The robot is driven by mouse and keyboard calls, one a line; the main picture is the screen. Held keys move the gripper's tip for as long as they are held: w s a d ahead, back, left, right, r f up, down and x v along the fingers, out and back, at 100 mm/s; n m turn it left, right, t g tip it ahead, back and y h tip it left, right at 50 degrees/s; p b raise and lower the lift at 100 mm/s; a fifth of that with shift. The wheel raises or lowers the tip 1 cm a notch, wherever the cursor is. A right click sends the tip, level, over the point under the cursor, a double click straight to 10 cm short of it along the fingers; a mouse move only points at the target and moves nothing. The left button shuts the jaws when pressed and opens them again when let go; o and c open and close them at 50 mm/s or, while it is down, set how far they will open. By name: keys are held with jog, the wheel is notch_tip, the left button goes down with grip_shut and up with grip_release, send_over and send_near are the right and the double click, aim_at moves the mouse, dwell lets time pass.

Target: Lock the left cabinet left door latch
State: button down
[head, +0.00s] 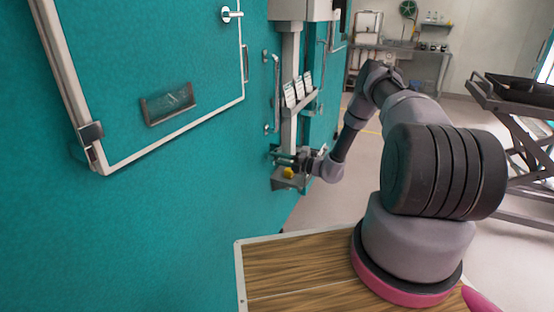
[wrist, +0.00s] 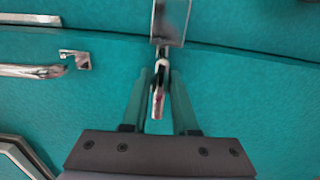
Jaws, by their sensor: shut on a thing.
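The latch (wrist: 170,22) shows in the wrist view as a bright metal plate across the door seam, with a slim lever (wrist: 158,98) hanging from it. My gripper (wrist: 160,76) has its two fingers on either side of this lever and is shut on it. In the head view my gripper (head: 294,159) is at the teal cabinet front (head: 190,200), low by the pale column. The latch cannot be made out there, and the gripper covers part of that spot.
A metal door handle (wrist: 32,71) lies left of the lever in the wrist view. A framed teal door (head: 150,60) is at left.

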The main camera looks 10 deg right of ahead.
jog(key=shift+d, duration=0.1)
dwell(0.3)
jog(key=c, duration=0.7)
grip_release()
jog(key=v, duration=1)
jog(key=shift+s+d, duration=0.25)
jog(key=shift+d, duration=0.05)
